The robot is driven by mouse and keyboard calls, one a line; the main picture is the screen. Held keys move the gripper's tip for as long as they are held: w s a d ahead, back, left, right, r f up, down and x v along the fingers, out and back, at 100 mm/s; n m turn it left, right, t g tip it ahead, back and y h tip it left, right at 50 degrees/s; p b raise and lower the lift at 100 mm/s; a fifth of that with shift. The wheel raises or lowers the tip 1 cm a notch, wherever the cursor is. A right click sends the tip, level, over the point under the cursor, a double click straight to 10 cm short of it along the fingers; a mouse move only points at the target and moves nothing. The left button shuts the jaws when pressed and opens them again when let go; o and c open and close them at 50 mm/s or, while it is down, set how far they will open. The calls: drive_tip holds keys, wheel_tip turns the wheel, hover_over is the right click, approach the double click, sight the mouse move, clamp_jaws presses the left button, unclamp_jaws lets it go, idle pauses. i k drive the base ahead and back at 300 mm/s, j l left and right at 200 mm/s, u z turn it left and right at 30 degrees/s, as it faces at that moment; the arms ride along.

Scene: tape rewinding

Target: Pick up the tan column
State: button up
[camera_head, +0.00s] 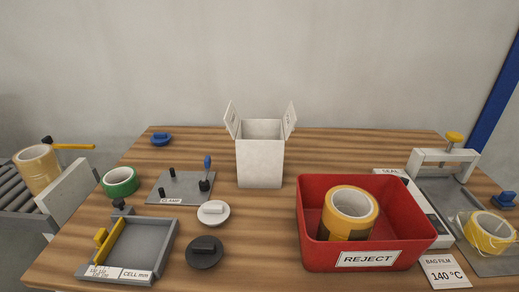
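A tan column (38,172), which looks like a tall tape roll or stack of rolls, stands slightly tilted on the grey roller conveyor (18,203) at the far left. Its top shows a lighter ring. A yellow bar (73,146) sits just behind and to the right of its top. A pale upright panel (68,198) stands to its right, between it and the table. My gripper is not in view, so its state and its distance from the column are hidden.
The wooden table (330,153) holds a green roll (120,182), a clamp plate (180,187), a grey cell tray (140,250), an open white box (260,163) and a red REJECT bin (315,250) with a yellow roll (349,212). A sealer (445,180) stands right.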

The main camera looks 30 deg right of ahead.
sight(38, 165)
drive_tip(key=i+j+u, duration=0.3)
drive_tip(key=i+j, duration=0.45)
drive_tip(key=j, duration=0.2)
drive_tip(key=i+j+u, duration=0.3)
drive_tip(key=i+j, duration=0.5)
